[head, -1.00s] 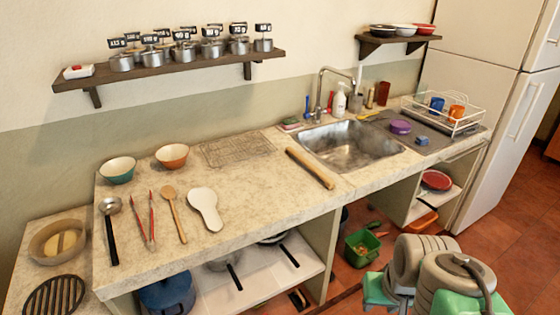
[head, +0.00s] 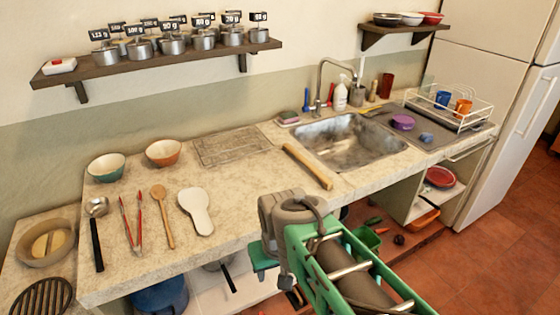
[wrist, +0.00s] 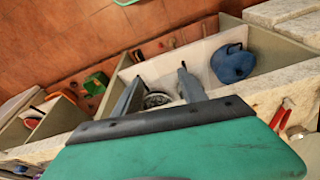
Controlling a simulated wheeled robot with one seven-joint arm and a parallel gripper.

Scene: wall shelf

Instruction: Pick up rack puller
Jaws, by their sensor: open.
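A long light-brown wooden bar, which looks like the rack puller (head: 307,166), lies flat and slanted on the counter left of the sink in the head view. I cannot make it out in the wrist view. My gripper (wrist: 158,76) shows two grey fingers spread apart with nothing between them. In the wrist view they point towards the low shelf and floor under the counter. In the head view my arm is in front of the counter, below the bar and apart from it; my fingers are not clear there.
The counter (head: 245,200) also holds a wire rack (head: 230,145), two bowls, a ladle, red tongs (head: 132,223), a wooden spoon and a white spoon rest (head: 196,210). The sink (head: 350,143) is right of the bar. Wall shelves hang above; a blue pot (wrist: 232,64) stands below.

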